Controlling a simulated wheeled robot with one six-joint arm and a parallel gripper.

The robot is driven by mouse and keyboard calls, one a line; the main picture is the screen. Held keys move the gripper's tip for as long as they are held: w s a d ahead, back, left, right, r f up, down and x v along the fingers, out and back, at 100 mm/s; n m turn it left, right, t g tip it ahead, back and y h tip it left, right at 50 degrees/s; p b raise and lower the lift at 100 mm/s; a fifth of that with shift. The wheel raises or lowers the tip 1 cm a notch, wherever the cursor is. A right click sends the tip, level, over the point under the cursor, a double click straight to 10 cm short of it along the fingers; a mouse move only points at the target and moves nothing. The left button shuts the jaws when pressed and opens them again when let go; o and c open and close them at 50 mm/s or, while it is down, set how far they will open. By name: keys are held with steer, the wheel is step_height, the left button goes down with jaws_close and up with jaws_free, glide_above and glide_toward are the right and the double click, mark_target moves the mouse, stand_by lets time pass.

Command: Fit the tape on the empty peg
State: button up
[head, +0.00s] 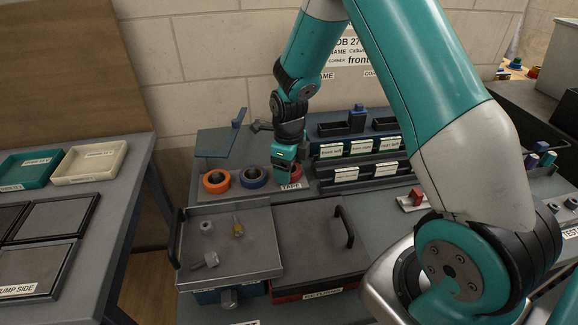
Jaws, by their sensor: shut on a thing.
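My gripper (284,178) points down at the back of the bench, above the TAPE label (290,186). It is shut on a red tape roll (297,174), which shows only in part behind the fingers. An orange tape roll (216,188) and a blue tape roll (253,184) sit in a row to its left. No bare peg can be made out; the spot under the red roll is hidden by my gripper, so I cannot tell whether the roll is around a peg.
A blue upright bracket (232,138) stands behind the rolls. Labelled dark bins (360,172) stand close to the right. In front are a grey tray (212,238) with loose fittings and a closed lid with a handle (315,235). A side table (120,200) is at left.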

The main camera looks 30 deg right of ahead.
steer(key=o, duration=1)
step_height(320, 180, up, 18)
steer(key=b, duration=0.1)
steer(key=shift+f, duration=0.25)
steer(key=s+a+r+m+y, duration=0.2)
steer(key=s+a+m, duration=0.7)
steer(key=m, duration=0.8)
steer(key=s+a+r+m+y, duration=0.1)
steer(key=s+a+m+y, duration=0.1)
steer(key=s+a+m, duration=0.6)
steer(key=s+m, duration=0.7)
steer(key=m, duration=0.3)
steer(key=shift+s+a+r, duration=0.3)
steer(key=shift+a+r, duration=0.1)
